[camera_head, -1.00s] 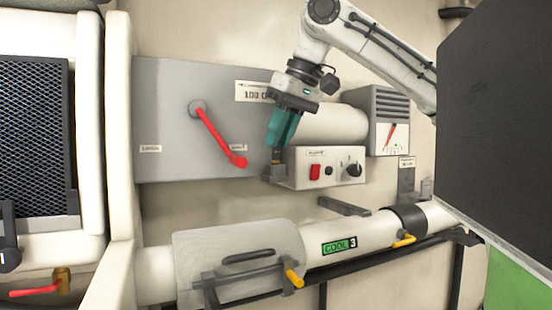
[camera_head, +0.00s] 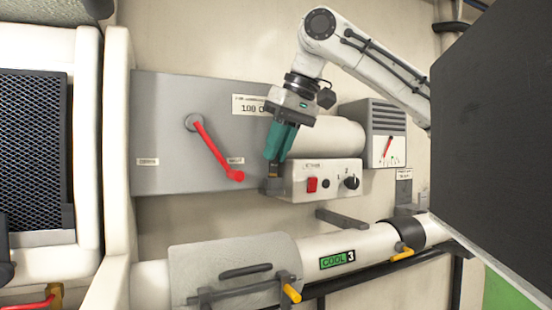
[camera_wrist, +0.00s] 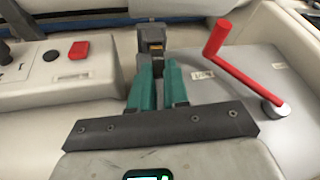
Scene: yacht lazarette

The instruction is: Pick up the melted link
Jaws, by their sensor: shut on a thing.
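My gripper (camera_head: 270,160) has teal fingers, pointing down at the left end of the small switch box. They are shut on a small dark link with a brownish-orange band, the melted link (camera_wrist: 153,45), which shows just beyond the fingertips in the wrist view (camera_wrist: 152,66). A dark grey holder (camera_head: 271,188) sits right below the fingertips, beside the box. The link is mostly hidden by the fingers in the head view. I cannot tell whether it is still seated in the holder or free of it.
A red lever (camera_head: 215,150) on the grey panel (camera_head: 165,120) stands close left of my gripper. The switch box (camera_head: 330,178) with a red switch and black knob is close on the right. A white pipe (camera_head: 370,245) runs below, and a large dark panel (camera_head: 490,150) blocks the right side.

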